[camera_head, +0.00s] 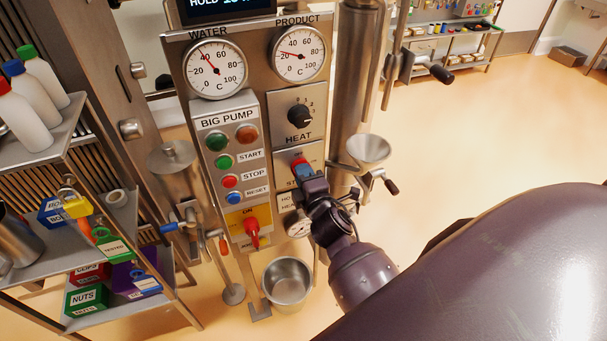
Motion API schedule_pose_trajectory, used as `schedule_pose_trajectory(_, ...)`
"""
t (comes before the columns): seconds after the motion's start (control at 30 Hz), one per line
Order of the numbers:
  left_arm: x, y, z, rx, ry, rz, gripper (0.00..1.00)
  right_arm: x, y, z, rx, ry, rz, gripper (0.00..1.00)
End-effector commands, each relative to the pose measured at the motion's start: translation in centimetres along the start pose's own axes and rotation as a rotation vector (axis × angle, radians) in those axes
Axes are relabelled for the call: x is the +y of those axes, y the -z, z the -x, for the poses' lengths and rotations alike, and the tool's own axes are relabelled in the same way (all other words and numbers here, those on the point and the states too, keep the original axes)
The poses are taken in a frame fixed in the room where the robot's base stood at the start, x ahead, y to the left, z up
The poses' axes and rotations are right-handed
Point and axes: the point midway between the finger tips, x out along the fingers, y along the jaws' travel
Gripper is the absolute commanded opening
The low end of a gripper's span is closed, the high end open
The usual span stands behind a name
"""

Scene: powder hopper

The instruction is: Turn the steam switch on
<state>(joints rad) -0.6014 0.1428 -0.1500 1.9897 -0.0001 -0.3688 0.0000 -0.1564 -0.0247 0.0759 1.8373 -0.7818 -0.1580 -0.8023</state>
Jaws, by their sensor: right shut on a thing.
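The steam switch (299,163) sits on a grey plate below the heat knob, on the right side of the control panel (293,97). Its red part shows above my gripper; the rest of it and most of its label are hidden. My right gripper (305,175) reaches up to it from below right and is shut on it. The fingertips are small and partly hidden by the wrist. The switch's exact position cannot be told. My left gripper is not in view.
The heat knob (299,116) is just above. The big pump panel (229,150) with several buttons and a red switch (252,232) is to the left. A funnel (368,149) stands close right. A steel bucket (287,281) is below. A loaded shelf (60,140) is at left.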

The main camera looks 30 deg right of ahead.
Motion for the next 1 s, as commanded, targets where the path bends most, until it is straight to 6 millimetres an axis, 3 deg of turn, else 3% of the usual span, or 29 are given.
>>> schedule_pose_trajectory(0.33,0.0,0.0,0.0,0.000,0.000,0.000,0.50,0.0,0.0,0.0,0.000,0.001,-0.003,0.00)
schedule_pose_trajectory(0.37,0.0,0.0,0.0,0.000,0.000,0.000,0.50,0.0,0.0,0.0,0.000,0.001,-0.003,0.20)
schedule_pose_trajectory(0.5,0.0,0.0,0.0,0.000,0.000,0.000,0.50,0.0,0.0,0.0,0.000,0.001,-0.003,0.41)
schedule_pose_trajectory(0.83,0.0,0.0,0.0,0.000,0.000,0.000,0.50,-0.1,0.0,0.2,0.000,0.001,-0.002,0.43)
schedule_pose_trajectory(1.0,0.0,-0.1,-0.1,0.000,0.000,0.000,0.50,-0.1,0.0,1.7,-0.001,0.002,-0.002,0.43)
